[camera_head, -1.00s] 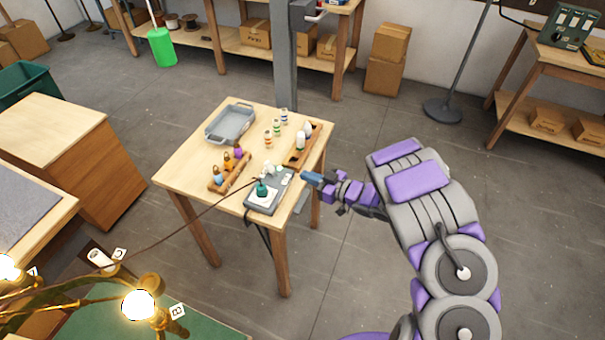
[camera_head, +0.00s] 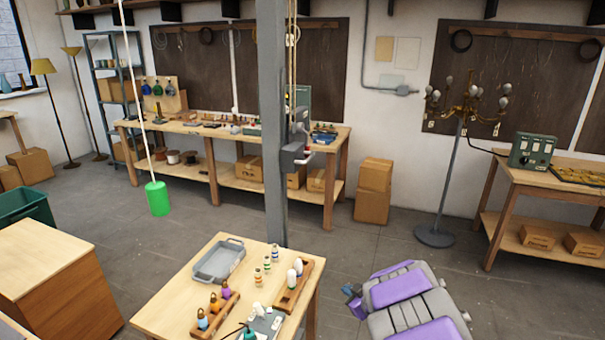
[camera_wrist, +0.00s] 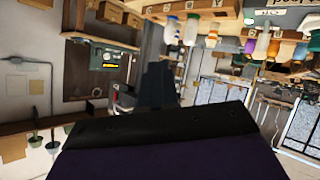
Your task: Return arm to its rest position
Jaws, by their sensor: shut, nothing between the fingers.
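My arm is folded low at the bottom right of the head view, its grey and purple links seen from above. My gripper (camera_head: 352,300) is a small blue-grey shape at the arm's left side, right of the small wooden table (camera_head: 175,305) and apart from it. In the wrist view the dark fingers of my gripper (camera_wrist: 158,85) are together, with nothing held. The lower part of the arm is out of frame.
The table holds a grey tray (camera_head: 219,262), small coloured bottles, a rack (camera_head: 292,288) with white bulbs and a teal-topped device at its front edge. A grey post (camera_head: 272,130) rises behind it. A chandelier stand (camera_head: 436,236) and boxes stand beyond open floor.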

